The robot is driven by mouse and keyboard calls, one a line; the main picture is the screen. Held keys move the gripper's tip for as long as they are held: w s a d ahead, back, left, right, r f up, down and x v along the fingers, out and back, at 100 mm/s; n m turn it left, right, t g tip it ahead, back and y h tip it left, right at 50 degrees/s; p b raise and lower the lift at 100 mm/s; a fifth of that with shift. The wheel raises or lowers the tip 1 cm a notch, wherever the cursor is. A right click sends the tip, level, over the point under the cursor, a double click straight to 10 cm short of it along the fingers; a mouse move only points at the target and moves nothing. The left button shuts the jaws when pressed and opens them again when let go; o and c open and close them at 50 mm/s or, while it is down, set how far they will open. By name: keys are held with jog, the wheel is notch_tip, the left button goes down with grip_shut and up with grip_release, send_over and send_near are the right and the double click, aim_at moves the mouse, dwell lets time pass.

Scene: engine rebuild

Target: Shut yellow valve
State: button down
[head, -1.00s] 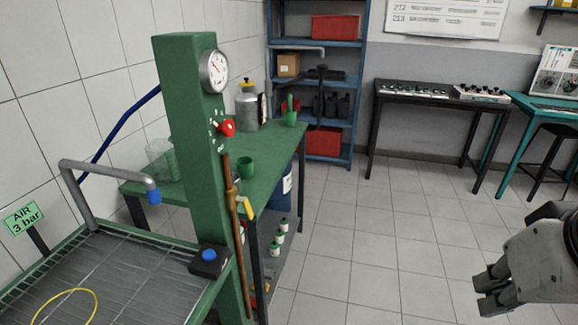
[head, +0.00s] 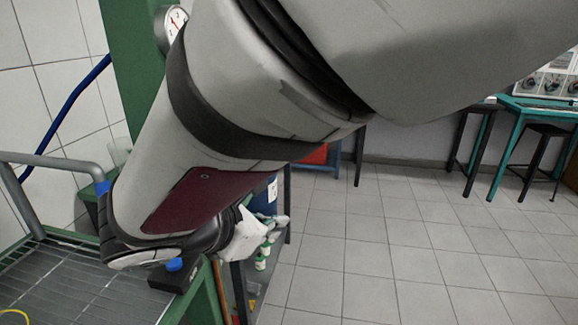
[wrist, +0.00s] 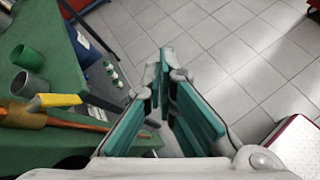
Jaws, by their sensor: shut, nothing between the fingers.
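The yellow valve handle (wrist: 58,100) is at the left of the wrist view. It sits on a brass body (wrist: 22,117) with a copper pipe (wrist: 78,124) running to the right. My gripper (wrist: 165,75) is in the middle of the wrist view, shut and empty, with teal pads inside its fingers. It is to the right of the handle and apart from it. In the head view my arm hides the valve, and only part of my gripper (head: 278,224) shows beyond the arm.
The green bench (wrist: 62,60) carries a green cup (wrist: 28,57) and a grey cup (wrist: 30,86) close to the valve. A black box with a blue button (head: 174,265) is by the wire rack (head: 75,285). Small bottles (head: 262,255) stand on a lower shelf.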

jog(key=s+a+f+n+t+y+b, duration=0.1)
jog(key=a+f+n+y, duration=0.1)
jog(key=a, duration=0.6)
jog(key=s+a+f+n+t+y+b, duration=0.1)
jog(key=s+a+f+n+t, duration=0.1)
jog(key=a+f+n, duration=0.3)
jog(key=a+n, duration=0.1)
jog(key=a, duration=0.2)
jog(key=shift+a+f+y, duration=0.15)
jog(key=shift+f+y, duration=0.1)
jog(key=shift+y, duration=0.15)
